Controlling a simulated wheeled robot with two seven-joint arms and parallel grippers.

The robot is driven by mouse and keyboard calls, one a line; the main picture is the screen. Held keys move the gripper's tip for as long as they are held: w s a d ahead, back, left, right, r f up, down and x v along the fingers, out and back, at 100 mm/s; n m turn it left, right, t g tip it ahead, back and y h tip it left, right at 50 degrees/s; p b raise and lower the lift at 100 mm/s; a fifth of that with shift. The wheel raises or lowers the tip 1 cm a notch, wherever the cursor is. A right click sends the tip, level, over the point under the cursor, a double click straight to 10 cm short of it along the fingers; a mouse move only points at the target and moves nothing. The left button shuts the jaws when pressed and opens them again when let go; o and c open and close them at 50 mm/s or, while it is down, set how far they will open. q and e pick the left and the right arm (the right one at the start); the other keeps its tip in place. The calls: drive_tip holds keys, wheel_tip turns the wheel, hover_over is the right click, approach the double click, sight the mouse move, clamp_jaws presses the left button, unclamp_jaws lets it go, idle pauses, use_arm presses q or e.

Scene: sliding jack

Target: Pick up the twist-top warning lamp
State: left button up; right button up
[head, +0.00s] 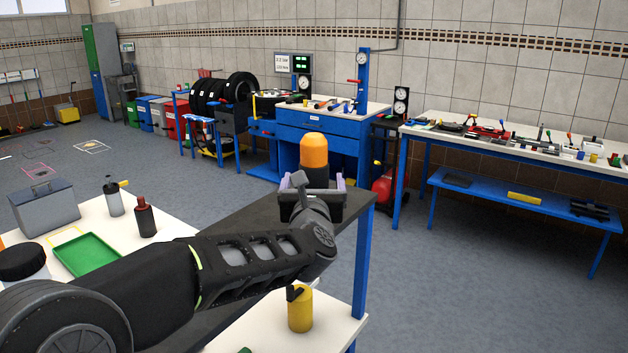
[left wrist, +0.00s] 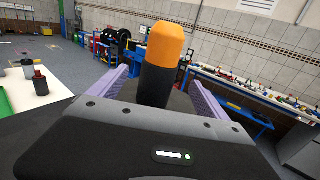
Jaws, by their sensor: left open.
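The warning lamp (head: 314,152) has an orange rounded top and a dark lower body, and stands upright at the dark bench strip. In the left wrist view the lamp (left wrist: 163,62) rises between my two purple finger pads. My left gripper (head: 312,184) is open, with one finger on each side of the lamp's dark body. Gaps show between the pads and the body in the left wrist view. The gripper hides the lamp's foot. My right gripper is not in view.
A yellow can (head: 300,310) stands on the white top in front. A green tray (head: 90,255), a grey toolbox (head: 44,206) and two bottles, one grey (head: 114,198) and one dark (head: 146,219), are at left. Beyond the bench is open floor (head: 420,290).

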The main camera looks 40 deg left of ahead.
sight(314, 174)
use_arm(q)
drive_tip(key=shift+p+x, duration=0.4)
drive_tip(key=shift+x, duration=0.55)
drive_tip(key=shift+w+a+f, duration=0.15)
drive_tip(key=shift+w+a, duration=0.1)
drive_tip(key=shift+w, duration=0.1)
drive_tip(key=shift+w+a+p, duration=0.15)
drive_tip(key=shift+w+p, duration=0.05)
drive_tip(key=shift+p, duration=0.2)
drive_tip(key=p+x, duration=0.3)
drive_tip(key=x, duration=0.1)
drive_tip(key=shift+w+a, duration=0.1)
drive_tip(key=shift+w, duration=0.1)
drive_tip(key=shift+w+a, duration=0.1)
